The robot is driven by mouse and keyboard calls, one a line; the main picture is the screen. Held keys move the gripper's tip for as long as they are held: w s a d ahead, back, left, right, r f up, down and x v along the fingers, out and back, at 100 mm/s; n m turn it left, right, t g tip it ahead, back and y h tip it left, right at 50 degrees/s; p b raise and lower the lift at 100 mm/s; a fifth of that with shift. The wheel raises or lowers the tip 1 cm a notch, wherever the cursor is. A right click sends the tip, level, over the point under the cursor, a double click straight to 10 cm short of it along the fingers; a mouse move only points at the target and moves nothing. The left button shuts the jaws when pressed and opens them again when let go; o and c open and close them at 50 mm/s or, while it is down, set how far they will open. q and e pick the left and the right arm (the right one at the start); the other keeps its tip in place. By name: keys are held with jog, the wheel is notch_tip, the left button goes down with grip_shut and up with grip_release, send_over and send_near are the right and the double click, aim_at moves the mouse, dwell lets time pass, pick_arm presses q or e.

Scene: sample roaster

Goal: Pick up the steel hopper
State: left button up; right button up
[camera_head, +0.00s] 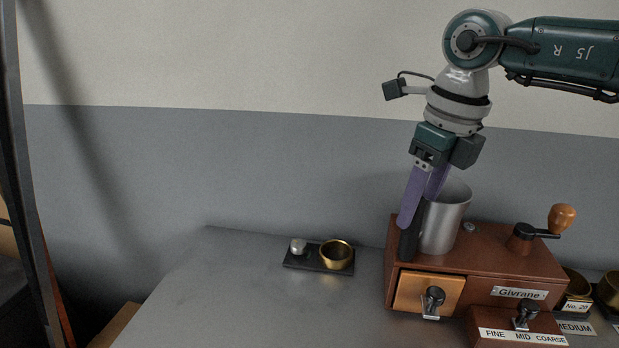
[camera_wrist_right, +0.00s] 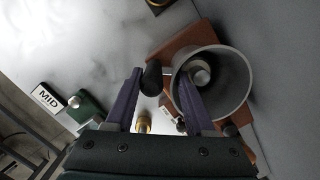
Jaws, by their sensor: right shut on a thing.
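The steel hopper (camera_head: 447,218) is a grey metal cup with a dark upright handle (camera_head: 411,238) on its left side. It stands upright at the left end of the brown wooden grinder box (camera_head: 490,250); I cannot tell whether its base touches the top. My right gripper (camera_head: 415,215) points down with its purple fingers at the handle, shut on the hopper. In the right wrist view the hopper's open mouth (camera_wrist_right: 228,85) is at the right finger, and the handle's dark end (camera_wrist_right: 152,78) shows between the fingers. The exact contact is partly hidden. My left gripper is out of view.
A wooden-knobbed crank (camera_head: 540,232) stands on the box's right. A drawer (camera_head: 428,293) faces front. A dark tray (camera_head: 306,263) with a brass cup (camera_head: 336,253) lies left of the box. Brass cups (camera_head: 577,285) stand at right. The left bench top (camera_head: 220,290) is clear.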

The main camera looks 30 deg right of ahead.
grip_shut()
dwell(0.3)
